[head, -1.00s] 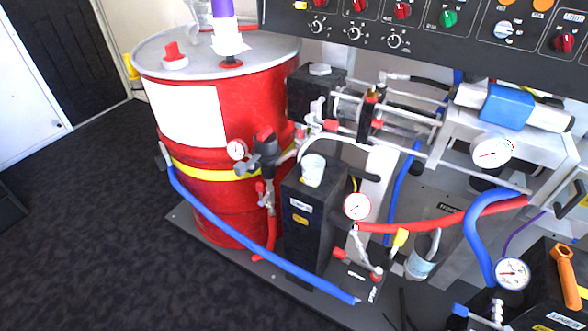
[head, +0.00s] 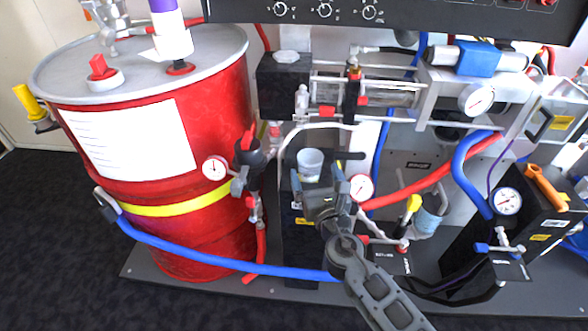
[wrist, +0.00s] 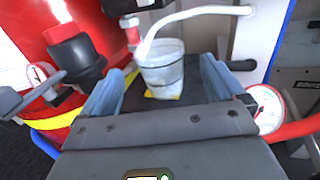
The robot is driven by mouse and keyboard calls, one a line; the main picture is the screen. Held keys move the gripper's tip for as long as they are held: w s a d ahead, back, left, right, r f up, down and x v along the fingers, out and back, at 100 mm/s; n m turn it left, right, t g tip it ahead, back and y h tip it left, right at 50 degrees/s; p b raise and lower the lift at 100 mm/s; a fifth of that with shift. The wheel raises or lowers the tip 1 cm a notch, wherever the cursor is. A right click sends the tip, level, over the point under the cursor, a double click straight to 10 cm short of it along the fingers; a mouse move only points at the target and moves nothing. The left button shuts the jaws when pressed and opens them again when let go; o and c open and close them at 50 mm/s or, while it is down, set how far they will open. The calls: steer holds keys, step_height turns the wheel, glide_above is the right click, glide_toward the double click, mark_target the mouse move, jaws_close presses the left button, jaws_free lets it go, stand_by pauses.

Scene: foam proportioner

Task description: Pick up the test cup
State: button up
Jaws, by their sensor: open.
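The test cup (head: 310,165), a small translucent whitish cup, stands upright on top of a narrow black box (head: 300,240) beside the red drum. In the wrist view the cup (wrist: 162,68) shows a dark line around it and a yellow patch at its base. My gripper (head: 318,184) reaches up from the lower right in the head view. It is open and empty, with its fingers toward the cup. In the wrist view its two blue-grey fingers (wrist: 164,88) are spread to the left and right of the cup, which appears just beyond them.
The red drum (head: 215,120) stands left of the cup, with a black valve (head: 248,155) close by. A white hose (head: 310,128) arches behind the cup. A pressure gauge (head: 360,188) and red hose (head: 425,185) lie right. A blue hose (head: 230,264) crosses low in front.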

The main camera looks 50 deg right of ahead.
mark_target(307, 155)
steer(key=x, duration=0.7)
steer(key=shift+w+d+f, duration=0.2)
steer(key=shift+w, duration=0.05)
steer(key=c, duration=1)
